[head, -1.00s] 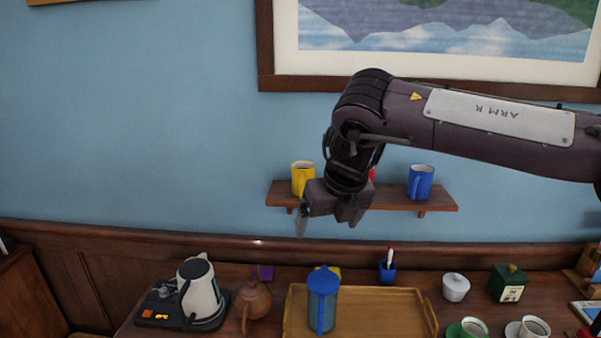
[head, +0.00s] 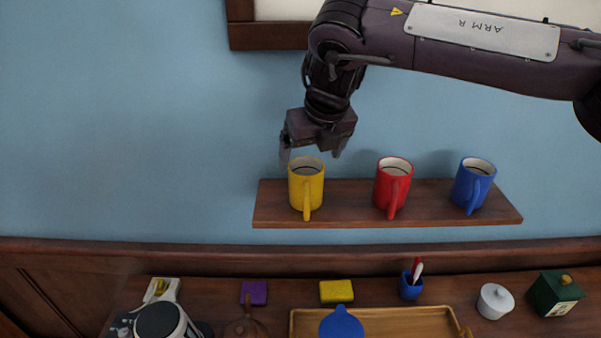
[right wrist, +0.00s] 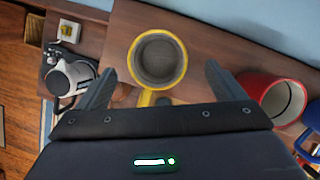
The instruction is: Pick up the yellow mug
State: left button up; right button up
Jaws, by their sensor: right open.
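The yellow mug (head: 307,190) stands upright at the left end of the wall shelf (head: 350,204), its handle facing me. My right gripper (head: 312,155) is open and hangs just above the mug. In the right wrist view, the yellow mug (right wrist: 158,58) shows from above, between and beyond the two open fingertips of the right gripper (right wrist: 160,77). Its handle points down toward the gripper's palm. Nothing is held, and I cannot tell whether a finger touches the rim. My left gripper is out of view.
A red mug (head: 393,186) and a blue mug (head: 472,185) stand to the right on the same shelf. Below are a tray (head: 390,325), a purple sponge (head: 254,292), a yellow sponge (head: 337,291) and a pen cup (head: 410,288). Wall left of the shelf is clear.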

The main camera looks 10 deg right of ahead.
aim_at(306, 178)
notch_tip(306, 178, down, 2)
jog(key=shift+a+f+p, duration=0.1)
jog(key=shift+a+p, duration=0.05)
jog(key=shift+p, duration=0.6)
jog(key=shift+p+x, duration=1)
jog(key=shift+x, duration=0.05)
jog(key=x, duration=0.3)
jog(key=shift+f+p, duration=0.1)
jog(key=shift+p, duration=0.3)
jog(key=shift+c, duration=0.6)
jog(key=c, duration=1.1)
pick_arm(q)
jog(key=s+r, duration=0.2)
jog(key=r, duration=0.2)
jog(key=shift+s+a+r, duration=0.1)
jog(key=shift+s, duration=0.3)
